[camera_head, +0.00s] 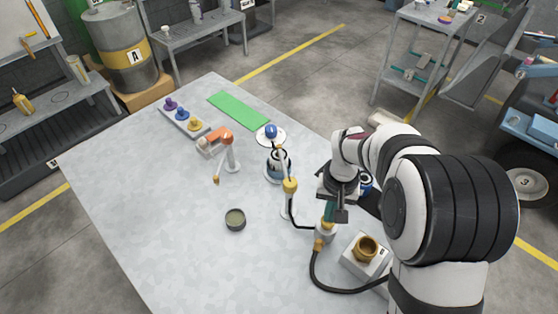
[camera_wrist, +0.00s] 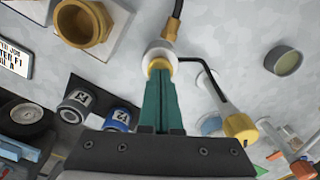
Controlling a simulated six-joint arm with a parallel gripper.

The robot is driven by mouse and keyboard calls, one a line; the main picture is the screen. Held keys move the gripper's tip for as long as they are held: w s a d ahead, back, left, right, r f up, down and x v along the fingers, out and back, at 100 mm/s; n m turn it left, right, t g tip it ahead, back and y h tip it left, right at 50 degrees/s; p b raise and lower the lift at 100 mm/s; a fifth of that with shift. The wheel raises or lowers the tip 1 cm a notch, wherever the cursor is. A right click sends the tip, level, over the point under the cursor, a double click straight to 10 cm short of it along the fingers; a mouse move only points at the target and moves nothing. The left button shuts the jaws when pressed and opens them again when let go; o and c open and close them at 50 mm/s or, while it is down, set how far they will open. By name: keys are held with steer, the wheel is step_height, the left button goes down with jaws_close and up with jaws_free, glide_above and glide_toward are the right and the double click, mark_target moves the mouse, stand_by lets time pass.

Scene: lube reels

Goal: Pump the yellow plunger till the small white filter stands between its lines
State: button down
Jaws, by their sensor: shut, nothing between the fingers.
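My gripper (camera_head: 328,213) points down over a white pump body (camera_head: 325,233), fingers together. In the wrist view its green fingers (camera_wrist: 158,82) are shut with nothing between them. Their tips are at a yellow top, apparently the plunger (camera_wrist: 157,65), in the pump's white collar (camera_wrist: 152,53); I cannot tell whether they touch. A thin black pipe leads from the pump to a yellow-capped white post (camera_head: 290,186), whose cap also shows in the wrist view (camera_wrist: 240,127). I cannot make out the small white filter or its lines.
A brass cup on a white box (camera_head: 365,250) stands right of the pump, with a black hose looping in front. A round dark tin (camera_head: 235,219), an orange-topped stand (camera_head: 227,138), a green mat (camera_head: 238,110) and a peg tray (camera_head: 183,122) are farther left. The table's left front is clear.

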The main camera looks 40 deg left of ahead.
step_height(320, 180, up, 7)
steer(key=shift+r, duration=0.2)
stand_by(0.6)
stand_by(1.1)
steer(key=s+d+r+m, duration=0.2)
steer(key=d+r, duration=0.1)
steer(key=d, duration=0.3)
steer(key=s+d+r+m, duration=0.1)
steer(key=d+r+m, duration=0.15)
steer(key=d, duration=0.35)
steer(key=s+d+m+y, duration=0.1)
steer(key=s+d+m, duration=0.6)
steer(key=s+d, duration=0.5)
steer(key=s+r, duration=0.1)
steer(key=s, duration=0.3)
steer(key=shift+y, duration=0.4)
